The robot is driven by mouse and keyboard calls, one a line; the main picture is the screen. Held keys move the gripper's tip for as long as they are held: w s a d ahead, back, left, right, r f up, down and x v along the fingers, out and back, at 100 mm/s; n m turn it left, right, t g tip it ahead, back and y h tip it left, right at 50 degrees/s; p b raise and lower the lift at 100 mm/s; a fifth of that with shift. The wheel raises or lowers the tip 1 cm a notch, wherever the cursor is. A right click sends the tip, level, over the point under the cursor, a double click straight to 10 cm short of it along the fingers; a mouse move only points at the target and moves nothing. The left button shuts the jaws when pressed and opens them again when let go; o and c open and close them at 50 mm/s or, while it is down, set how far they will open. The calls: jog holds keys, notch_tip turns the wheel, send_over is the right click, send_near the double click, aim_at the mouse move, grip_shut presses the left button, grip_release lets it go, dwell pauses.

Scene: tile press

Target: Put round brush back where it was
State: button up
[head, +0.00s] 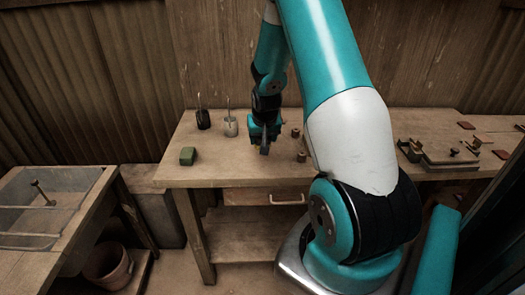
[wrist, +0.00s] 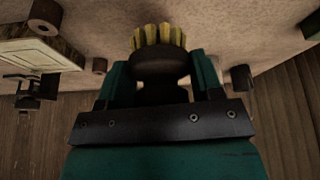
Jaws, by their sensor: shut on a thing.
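The round brush (wrist: 159,62) has a dark round body and pale yellow bristles. In the wrist view it sits between the teal fingers of my gripper (wrist: 158,78), which is shut on it. The bristles point away from my palm. In the head view my gripper (head: 264,147) hangs over the back-middle of the workbench (head: 235,172), right of a pale cup (head: 230,126) and left of two small brown pegs (head: 302,157). The brush is too small and too covered there to make out clearly. I cannot tell whether it touches the bench.
A dark cup (head: 203,119) and a green block (head: 188,156) are on the bench's left part. A press-like fixture (head: 450,156) and reddish tiles (head: 466,125) lie at the right. A basin table (head: 50,212) stands far left. The bench's front-left top is clear.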

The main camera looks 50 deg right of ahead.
jog(key=shift+f+p, duration=0.4)
jog(key=shift+f, duration=2.75)
jog(key=shift+f, duration=0.1)
jog(key=o, duration=0.9)
